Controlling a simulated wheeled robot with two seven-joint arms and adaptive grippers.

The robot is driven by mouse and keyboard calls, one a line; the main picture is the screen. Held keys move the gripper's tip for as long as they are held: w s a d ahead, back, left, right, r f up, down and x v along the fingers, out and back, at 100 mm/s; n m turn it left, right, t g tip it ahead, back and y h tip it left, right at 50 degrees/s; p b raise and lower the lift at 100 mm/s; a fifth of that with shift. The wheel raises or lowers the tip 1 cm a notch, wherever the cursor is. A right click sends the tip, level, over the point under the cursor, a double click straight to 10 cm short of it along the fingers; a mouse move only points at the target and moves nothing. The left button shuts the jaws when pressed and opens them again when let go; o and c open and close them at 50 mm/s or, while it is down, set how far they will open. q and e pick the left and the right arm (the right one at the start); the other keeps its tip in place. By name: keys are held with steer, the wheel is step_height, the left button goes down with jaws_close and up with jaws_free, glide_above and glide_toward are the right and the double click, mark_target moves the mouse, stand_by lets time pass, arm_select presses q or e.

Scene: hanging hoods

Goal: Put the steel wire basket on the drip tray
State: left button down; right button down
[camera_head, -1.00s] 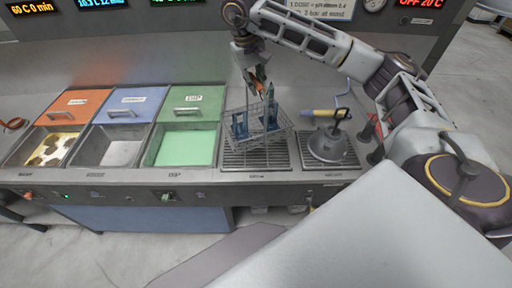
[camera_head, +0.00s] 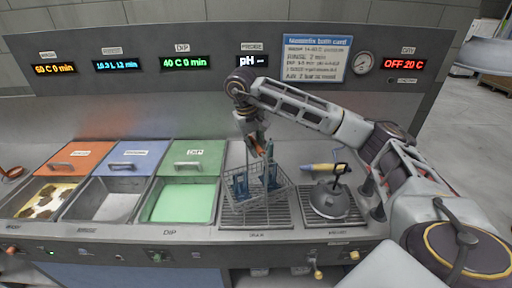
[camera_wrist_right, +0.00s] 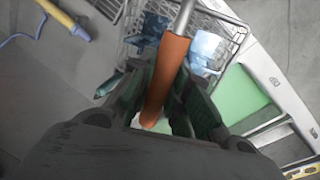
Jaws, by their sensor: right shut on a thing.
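The steel wire basket (camera_head: 284,195) holds blue pieces (camera_head: 240,185) and has a tall handle with an orange grip. It also shows in the right wrist view (camera_wrist_right: 222,22). My right gripper (camera_head: 257,146) is shut on the orange grip (camera_wrist_right: 166,75), above the basket. The basket is over the drip tray (camera_head: 240,219), a ribbed grate to the right of the green basin. I cannot tell whether its bottom touches the grate. My left gripper is not in view.
Basins with orange, blue and green (camera_head: 172,203) contents or lids stand in a row at left. A grey steel dome with a handle (camera_head: 331,200) sits on a second grate close to the right. A yellow-handled tool (camera_head: 322,167) lies behind it. A panel with displays stands at the back.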

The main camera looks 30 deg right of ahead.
steer(key=shift+f, duration=1.75)
steer(key=shift+f, duration=2.2)
steer(key=c, duration=1.4)
jaws_free()
steer(key=shift+o, duration=0.2)
step_height(320, 180, up, 12)
steer(key=a, duration=0.2)
steer(key=shift+w+a+p, duration=0.15)
steer(key=shift+p, duration=0.25)
